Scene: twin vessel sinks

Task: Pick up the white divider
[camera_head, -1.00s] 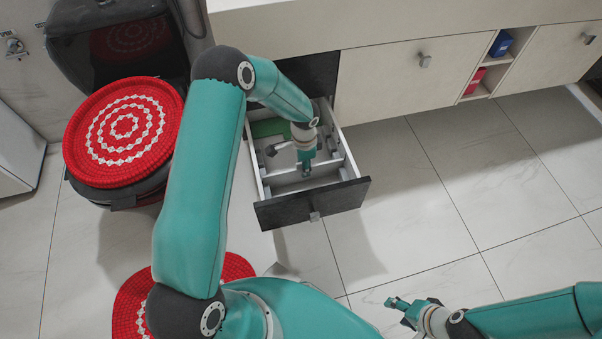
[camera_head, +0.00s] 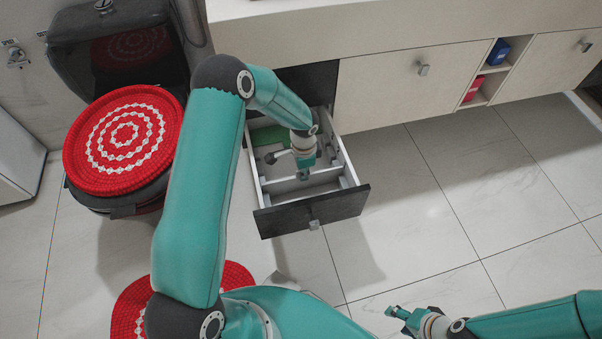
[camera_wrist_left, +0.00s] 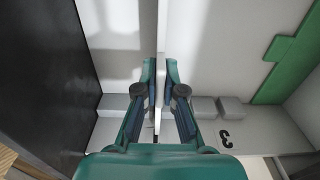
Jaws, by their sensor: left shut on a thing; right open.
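The white divider (camera_wrist_left: 162,35) is a thin upright panel across the inside of the open drawer (camera_head: 262,222). In the left wrist view it runs between the two fingers of my left gripper (camera_wrist_left: 163,85), which is shut on it. In the head view my left gripper (camera_head: 304,176) reaches down into the drawer at the divider (camera_head: 325,178), and its fingers partly hide it. The divider stands inside the drawer. My right gripper (camera_head: 396,311) is open and empty, over the floor at the lower right.
The drawer has a dark front and low side walls. A green piece (camera_head: 268,135) lies at its back, also seen in the left wrist view (camera_wrist_left: 285,65). A toilet with a red round cover (camera_head: 125,140) stands left. Tiled floor (camera_head: 420,215) to the right is clear.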

